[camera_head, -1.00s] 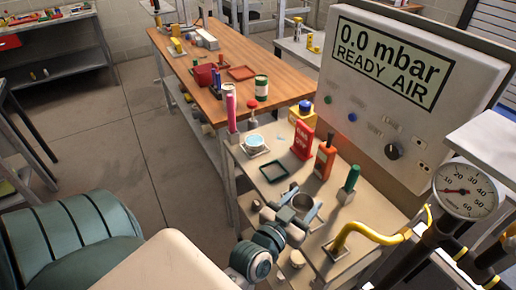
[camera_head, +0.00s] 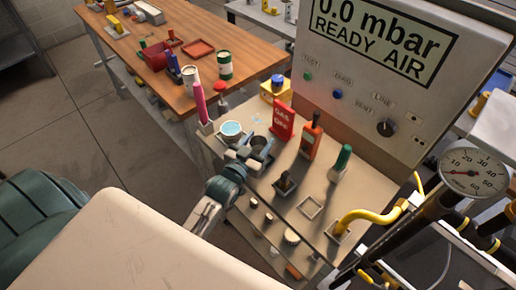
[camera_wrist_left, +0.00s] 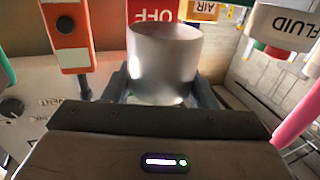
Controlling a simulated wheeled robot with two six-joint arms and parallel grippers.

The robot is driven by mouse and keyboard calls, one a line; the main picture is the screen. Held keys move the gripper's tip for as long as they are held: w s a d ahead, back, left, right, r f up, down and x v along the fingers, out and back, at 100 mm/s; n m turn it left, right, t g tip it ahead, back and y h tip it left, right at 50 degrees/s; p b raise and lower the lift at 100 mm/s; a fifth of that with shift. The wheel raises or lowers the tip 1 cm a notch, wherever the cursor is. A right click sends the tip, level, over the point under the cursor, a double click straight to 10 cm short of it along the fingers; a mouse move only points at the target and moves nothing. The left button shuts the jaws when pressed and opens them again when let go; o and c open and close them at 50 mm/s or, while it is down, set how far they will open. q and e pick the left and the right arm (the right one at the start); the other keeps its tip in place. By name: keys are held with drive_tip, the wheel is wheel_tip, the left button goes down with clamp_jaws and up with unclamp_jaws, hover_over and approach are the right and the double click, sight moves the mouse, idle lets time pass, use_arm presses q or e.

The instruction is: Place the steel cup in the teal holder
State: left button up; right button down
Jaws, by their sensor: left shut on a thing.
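The steel cup (camera_head: 258,142) is upright between the fingers of my left gripper (camera_head: 255,151), which is shut on it. The left wrist view shows the cup (camera_wrist_left: 164,62) with a finger at each side. The gripper is just right of and in front of the cup with pale blue contents on the bench. The dark teal square holder cannot be made out now; it appears hidden under the cup and gripper. I cannot tell whether the cup touches it. My right gripper is out of view.
Near the cup stand a pale blue-filled cup (camera_head: 232,130), a red GAS OFF block (camera_head: 283,122), an orange device (camera_head: 310,138), a green-handled tool (camera_head: 342,158) and a pink marker (camera_head: 200,103). A black-handled item (camera_head: 285,183) and an empty square frame (camera_head: 310,207) are nearer me.

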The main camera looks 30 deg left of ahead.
sight(258, 148)
use_arm(q)
wheel_tip(258, 148, down, 3)
drive_tip(key=shift+b, duration=0.35)
drive_tip(key=shift+f, duration=0.4)
drive_tip(key=o, duration=1)
drive_tip(key=shift+o, duration=0.2)
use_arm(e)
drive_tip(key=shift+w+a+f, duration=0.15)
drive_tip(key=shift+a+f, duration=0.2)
